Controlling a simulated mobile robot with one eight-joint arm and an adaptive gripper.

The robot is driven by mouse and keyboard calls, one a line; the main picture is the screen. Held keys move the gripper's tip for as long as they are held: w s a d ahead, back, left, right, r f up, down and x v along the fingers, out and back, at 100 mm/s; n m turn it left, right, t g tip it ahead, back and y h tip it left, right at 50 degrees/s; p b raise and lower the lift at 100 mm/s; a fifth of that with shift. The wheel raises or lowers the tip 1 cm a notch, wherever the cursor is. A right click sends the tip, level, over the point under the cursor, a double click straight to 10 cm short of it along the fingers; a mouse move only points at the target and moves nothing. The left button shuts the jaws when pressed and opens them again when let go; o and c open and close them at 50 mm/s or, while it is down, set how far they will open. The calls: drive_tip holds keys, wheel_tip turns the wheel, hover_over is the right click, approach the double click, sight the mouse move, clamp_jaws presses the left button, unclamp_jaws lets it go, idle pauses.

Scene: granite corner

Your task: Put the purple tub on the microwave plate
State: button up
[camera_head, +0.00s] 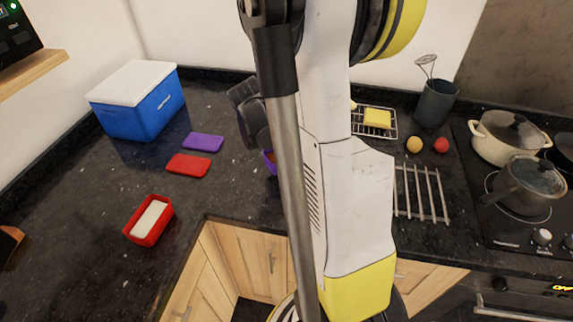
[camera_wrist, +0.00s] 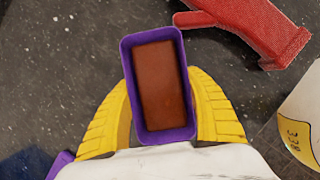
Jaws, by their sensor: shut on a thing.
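The purple tub (camera_wrist: 178,130) is between the yellow fingers of my gripper (camera_wrist: 160,84) in the wrist view. My gripper is shut on it, one finger against each long side. The tub is open at the top and holds a brown filling. In the head view only a small purple part of the tub (camera_head: 269,160) shows beside my arm, which hides the rest. I cannot tell its height above the counter. No microwave plate can be made out in either view. A dark appliance with a lit display (camera_head: 14,22), perhaps the microwave, is cut off at the top left.
A wooden shelf (camera_head: 38,72) is under that appliance. A blue cooler (camera_head: 145,105), purple lid (camera_head: 203,142), red lid (camera_head: 188,165) and red tub (camera_head: 139,232) are on the left counter. A rack (camera_head: 422,193) and pots (camera_head: 525,185) are at right.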

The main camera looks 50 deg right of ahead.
drive_tip(key=shift+f+b, duration=0.35)
drive_tip(key=shift+f, duration=0.95)
drive_tip(key=shift+f, duration=0.2)
drive_tip(key=o, duration=1.4)
drive_tip(key=shift+r, duration=0.1)
